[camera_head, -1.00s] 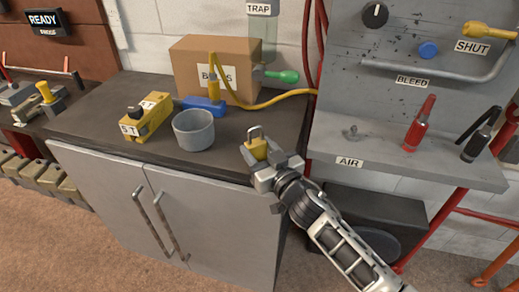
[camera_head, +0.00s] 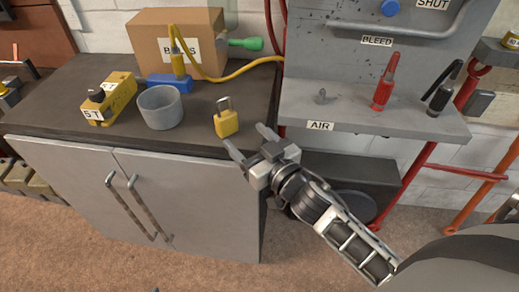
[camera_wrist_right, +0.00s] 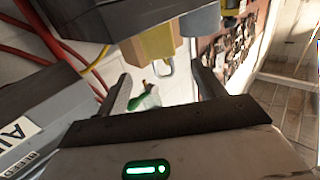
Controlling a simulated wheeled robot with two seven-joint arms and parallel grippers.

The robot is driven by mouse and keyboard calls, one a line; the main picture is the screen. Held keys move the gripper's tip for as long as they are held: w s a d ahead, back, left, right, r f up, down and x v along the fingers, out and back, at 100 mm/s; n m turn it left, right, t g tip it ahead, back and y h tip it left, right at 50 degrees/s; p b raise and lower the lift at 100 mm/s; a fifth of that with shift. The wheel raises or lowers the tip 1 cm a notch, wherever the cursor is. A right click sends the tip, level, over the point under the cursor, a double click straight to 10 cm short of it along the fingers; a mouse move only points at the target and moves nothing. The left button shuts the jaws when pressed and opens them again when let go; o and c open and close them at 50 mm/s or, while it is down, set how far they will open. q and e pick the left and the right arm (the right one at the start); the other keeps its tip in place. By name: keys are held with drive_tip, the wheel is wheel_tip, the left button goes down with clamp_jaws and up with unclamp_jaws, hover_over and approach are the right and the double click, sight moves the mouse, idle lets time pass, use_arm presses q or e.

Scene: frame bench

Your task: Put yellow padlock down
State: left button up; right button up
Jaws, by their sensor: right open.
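The yellow padlock (camera_head: 227,122) stands upright on the dark bench top (camera_head: 200,135) near its front right edge, its grey shackle up. My right gripper (camera_head: 248,142) is open and empty, in front and to the right of the padlock and apart from it. In the right wrist view the padlock (camera_wrist_right: 157,45) shows beyond and between the two spread fingers of the gripper (camera_wrist_right: 165,90). My left gripper is in neither view.
A grey cup (camera_head: 160,107) stands left of the padlock, and a yellow block (camera_head: 110,98) is farther left. A cardboard box (camera_head: 176,40), a blue tool (camera_head: 168,80) and a yellow hose (camera_head: 235,75) are behind. A grey shelf (camera_head: 385,118) lies to the right.

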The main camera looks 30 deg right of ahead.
drive_tip(key=s+a+f+g, duration=0.1)
drive_tip(key=s+f+g, duration=0.2)
drive_tip(key=s+f, duration=0.5)
drive_tip(key=s+a+f+g, duration=0.2)
drive_tip(key=s+f+g, duration=0.2)
drive_tip(key=s+f, duration=0.4)
drive_tip(key=shift+s+a, duration=0.15)
drive_tip(key=shift+a, duration=0.1)
drive_tip(key=shift+f, duration=0.1)
